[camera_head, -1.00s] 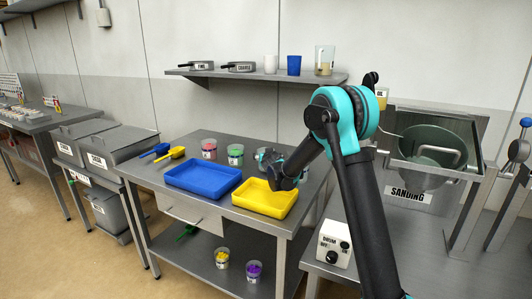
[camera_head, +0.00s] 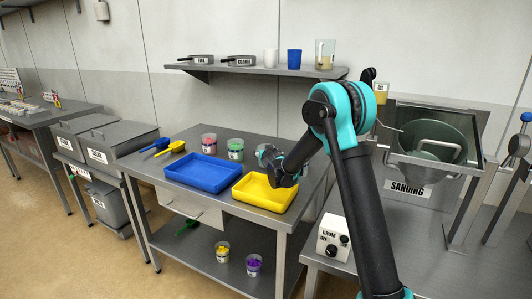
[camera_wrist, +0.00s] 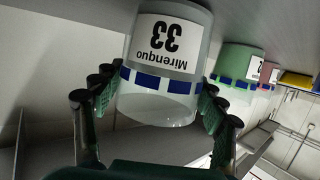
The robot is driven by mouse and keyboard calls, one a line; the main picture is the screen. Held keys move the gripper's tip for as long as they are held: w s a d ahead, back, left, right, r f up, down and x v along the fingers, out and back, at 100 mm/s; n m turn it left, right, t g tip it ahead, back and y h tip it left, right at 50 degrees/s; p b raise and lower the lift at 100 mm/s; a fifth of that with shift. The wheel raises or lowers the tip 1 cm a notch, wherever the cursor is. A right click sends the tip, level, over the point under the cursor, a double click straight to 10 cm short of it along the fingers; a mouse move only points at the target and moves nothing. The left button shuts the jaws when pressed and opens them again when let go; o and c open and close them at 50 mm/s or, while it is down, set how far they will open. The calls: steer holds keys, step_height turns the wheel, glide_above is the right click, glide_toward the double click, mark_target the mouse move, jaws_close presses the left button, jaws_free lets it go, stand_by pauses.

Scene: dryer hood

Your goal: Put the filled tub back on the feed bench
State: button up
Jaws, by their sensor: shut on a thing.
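My gripper (camera_wrist: 155,112) is shut on a clear tub (camera_wrist: 160,85) labelled "Mirenquo 33", with a band of blue squares. One finger is on each side of it. The wrist view is upside down, so the tub's base points to the picture's top, close to the grey bench top; I cannot tell if it touches. Its contents are not clear. In the head view my gripper (camera_head: 270,160) is over the back right of the feed bench (camera_head: 215,148), behind the yellow tray (camera_head: 262,206). The held tub is mostly hidden there by my arm.
A blue tray (camera_head: 203,186) lies left of the yellow one. A tub with green contents (camera_head: 235,150) and one with red contents (camera_head: 209,143) stand behind the trays. Blue and yellow scoops lie at the left. A shelf (camera_head: 255,72) is above; the sanding drum (camera_head: 433,140) is at the right.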

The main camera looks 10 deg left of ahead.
steer(key=shift+f, duration=0.15)
steer(key=o, duration=1.6)
steer(key=shift+c, duration=0.2)
